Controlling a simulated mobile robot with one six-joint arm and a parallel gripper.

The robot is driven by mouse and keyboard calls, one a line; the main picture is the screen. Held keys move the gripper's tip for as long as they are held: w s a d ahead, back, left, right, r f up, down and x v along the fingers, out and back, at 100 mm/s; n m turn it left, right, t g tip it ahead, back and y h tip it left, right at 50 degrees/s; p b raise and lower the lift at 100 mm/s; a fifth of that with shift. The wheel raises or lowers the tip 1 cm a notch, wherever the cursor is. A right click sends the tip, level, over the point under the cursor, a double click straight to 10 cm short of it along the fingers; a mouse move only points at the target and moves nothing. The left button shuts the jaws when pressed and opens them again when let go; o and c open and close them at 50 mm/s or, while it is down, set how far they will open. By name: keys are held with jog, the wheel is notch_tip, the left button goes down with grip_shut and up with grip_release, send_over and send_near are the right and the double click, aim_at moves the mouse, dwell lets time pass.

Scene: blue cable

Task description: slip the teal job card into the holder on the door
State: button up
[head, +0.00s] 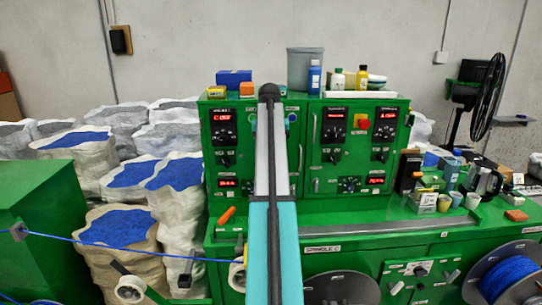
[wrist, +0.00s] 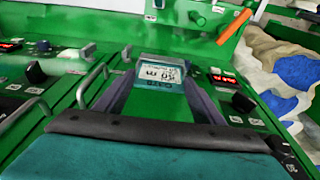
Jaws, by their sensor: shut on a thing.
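The job card (wrist: 162,72) shows in the wrist view, with a white printed face and a teal edge. My gripper (wrist: 160,90) is shut on it, with one dark finger on each side. The card is in front of the green panel. I cannot tell whether it touches anything there. In the head view my own arm stands upright in the middle and hides the card and most of the gripper. The green cabinet door (head: 341,165) shows right of the arm. I cannot make out the card holder in either view.
Bottles and boxes, including a blue box (head: 234,77), stand on the cabinet top. A blue cable (head: 120,247) crosses at lower left. Blue-filled sacks (head: 120,228) stand left.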

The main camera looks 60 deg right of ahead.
dwell(0.3)
jog(key=o, duration=2)
jog(key=r, duration=0.2)
jog(key=a+r+p, duration=0.1)
jog(key=r, duration=0.4)
jog(key=shift+s+a+r+p, duration=0.15)
jog(key=shift+s+a+p, duration=0.05)
jog(key=shift+s+p, duration=0.15)
